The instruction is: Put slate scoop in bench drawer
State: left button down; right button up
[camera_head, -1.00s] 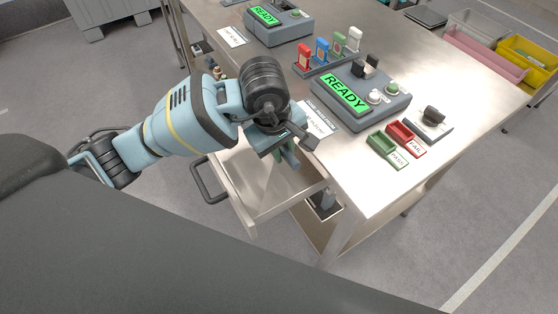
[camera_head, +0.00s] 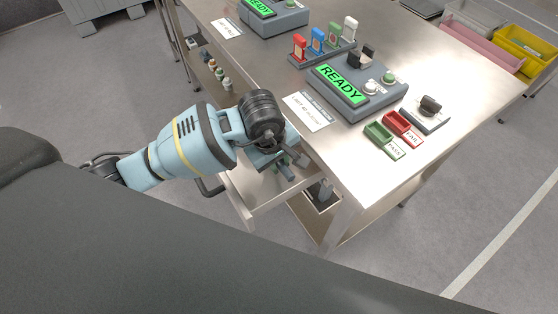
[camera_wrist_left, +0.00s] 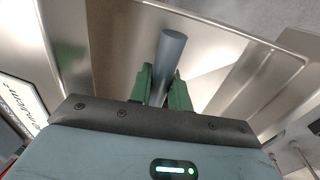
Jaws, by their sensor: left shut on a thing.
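My left gripper (camera_head: 284,166) is shut on the slate scoop (camera_head: 286,173), with the arm reaching in from the left. In the left wrist view the scoop (camera_wrist_left: 171,52) shows as a slate-grey rod between the green fingers (camera_wrist_left: 160,84). The rest of its shape is hard to make out. The bench drawer (camera_head: 262,204) is pulled open from the bench's near side, its black handle (camera_head: 211,190) partly behind my arm. The gripper and scoop are over the open drawer; I cannot tell whether the scoop touches its floor. My right gripper is not in view.
The steel bench top (camera_head: 375,178) carries a READY device (camera_head: 350,92), a rack of coloured tags (camera_head: 318,48), a green tray (camera_head: 379,133) and a red tray (camera_head: 397,122). Small bottles (camera_head: 220,76) stand on a lower shelf. The near bench corner is clear.

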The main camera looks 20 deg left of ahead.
pick_arm(q)
jog(key=shift+f, duration=0.1)
jog(key=c, duration=1.3)
grip_release()
jog(key=shift+r, duration=0.6)
notch_tip(320, 180, up, 11)
jog(key=s+a, duration=0.1)
jog(key=s, duration=0.1)
jog(key=shift+a+p, duration=0.15)
jog(key=shift+p, duration=0.2)
jog(key=shift+f, duration=0.1)
